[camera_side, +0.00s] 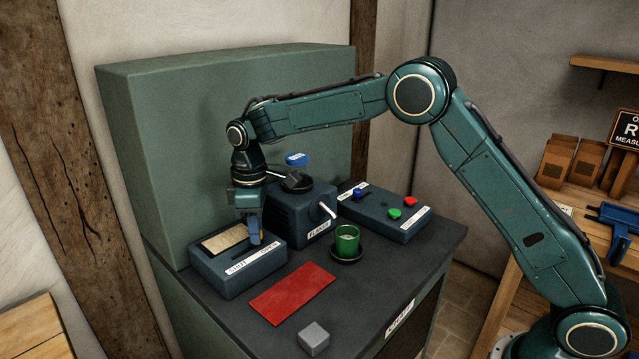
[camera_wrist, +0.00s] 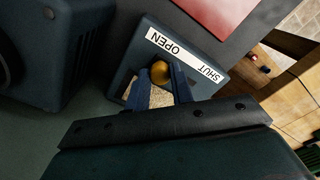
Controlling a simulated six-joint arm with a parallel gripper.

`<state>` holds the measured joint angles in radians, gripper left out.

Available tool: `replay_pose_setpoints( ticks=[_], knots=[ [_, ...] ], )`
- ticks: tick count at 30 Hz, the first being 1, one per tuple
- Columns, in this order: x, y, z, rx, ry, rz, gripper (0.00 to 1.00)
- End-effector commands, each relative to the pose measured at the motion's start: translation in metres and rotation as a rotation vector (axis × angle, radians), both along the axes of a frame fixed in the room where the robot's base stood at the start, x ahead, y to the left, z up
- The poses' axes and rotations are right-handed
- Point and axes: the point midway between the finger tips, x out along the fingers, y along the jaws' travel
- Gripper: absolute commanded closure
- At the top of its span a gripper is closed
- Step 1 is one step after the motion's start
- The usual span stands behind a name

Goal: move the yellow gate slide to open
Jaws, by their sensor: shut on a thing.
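The gate box (camera_side: 232,281) is a dark blue-grey box on the bench, marked SHUT at its left end and OPEN at its right end in the side view. The yellow gate slide shows as a round knob (camera_wrist: 160,72) in the wrist view, close to the OPEN word. My gripper (camera_side: 255,238) points down over the box's right part in the side view, with its fingers shut on the knob. In the wrist view my gripper (camera_wrist: 161,78) has one blue finger on each side of it. A tan plate (camera_side: 224,239) lies in the box top, left of the fingers.
A dark machine marked FLAKER (camera_side: 294,214) stands close right of my gripper. A green cup (camera_side: 347,240), a red mat (camera_side: 292,293) and a grey block (camera_side: 313,338) are nearer the front. A button panel (camera_side: 385,225) stands further right; a tall green cabinet (camera_side: 170,150) rises behind.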

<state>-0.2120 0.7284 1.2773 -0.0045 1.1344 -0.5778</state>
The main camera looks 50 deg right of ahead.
Motion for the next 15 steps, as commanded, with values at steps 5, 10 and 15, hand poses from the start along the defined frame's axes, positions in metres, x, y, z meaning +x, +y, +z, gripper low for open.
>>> replay_pose_setpoints(
  ticks=[5,10,15],
  knots=[
    [0.0008,-0.0064,0.0007,-0.004,0.001,-0.016,0.63],
    [0.0006,-0.0048,0.0004,-0.003,0.001,-0.013,0.55],
    [0.0005,-0.0039,0.0005,-0.003,0.001,-0.011,0.55]
  ],
)
